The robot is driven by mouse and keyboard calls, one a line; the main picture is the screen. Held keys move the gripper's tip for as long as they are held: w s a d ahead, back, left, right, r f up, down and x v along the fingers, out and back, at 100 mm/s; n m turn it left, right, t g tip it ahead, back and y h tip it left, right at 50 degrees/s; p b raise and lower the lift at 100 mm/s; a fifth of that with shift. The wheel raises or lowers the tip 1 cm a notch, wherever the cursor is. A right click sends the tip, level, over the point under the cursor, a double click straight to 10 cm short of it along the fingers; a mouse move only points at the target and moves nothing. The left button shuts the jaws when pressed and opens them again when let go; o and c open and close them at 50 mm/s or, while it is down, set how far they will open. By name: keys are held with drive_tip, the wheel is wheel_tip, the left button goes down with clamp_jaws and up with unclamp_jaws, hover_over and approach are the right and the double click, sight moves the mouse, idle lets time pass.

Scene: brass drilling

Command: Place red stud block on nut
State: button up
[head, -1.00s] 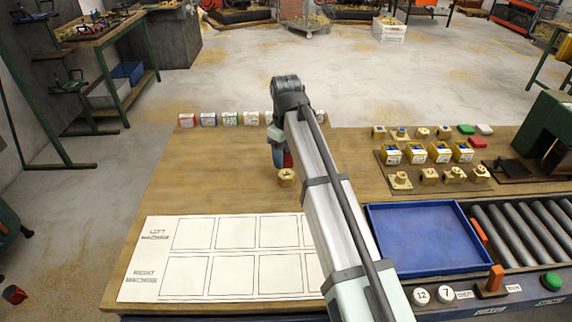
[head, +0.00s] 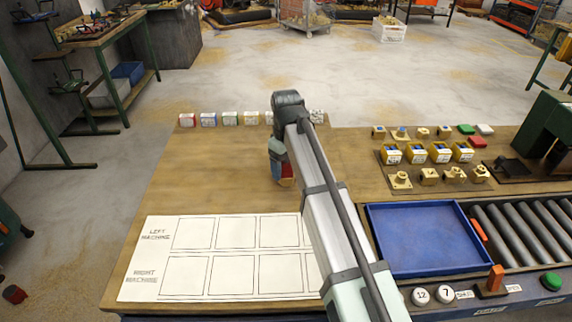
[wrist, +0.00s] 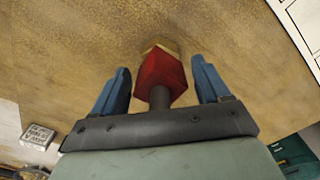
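The red stud block (wrist: 160,72) sits between my two blue fingers in the wrist view, its dark stud pointing back toward my palm. A thin gap shows on each side between block and fingers. My gripper (wrist: 161,80) looks open around it. The brass nut (wrist: 158,47) shows as a tan edge just beyond the block. In the head view the red block (head: 287,170) appears directly over the nut (head: 286,182), which is mostly covered. The block looks to rest on the nut, but the contact itself is hidden. My gripper (head: 278,165) is low over the wooden table.
A white sheet with boxes (head: 235,255) lies at the front left. A blue tray (head: 428,240) and rollers are at the right. Several brass parts and yellow boxes (head: 440,152) stand at the back right. A row of small labelled blocks (head: 230,118) lines the back edge.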

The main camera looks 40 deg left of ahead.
drive_tip(key=shift+o, duration=0.4)
wheel_tip(320, 180, up, 12)
drive_tip(key=shift+r, duration=0.15)
idle(0.3)
idle(0.5)
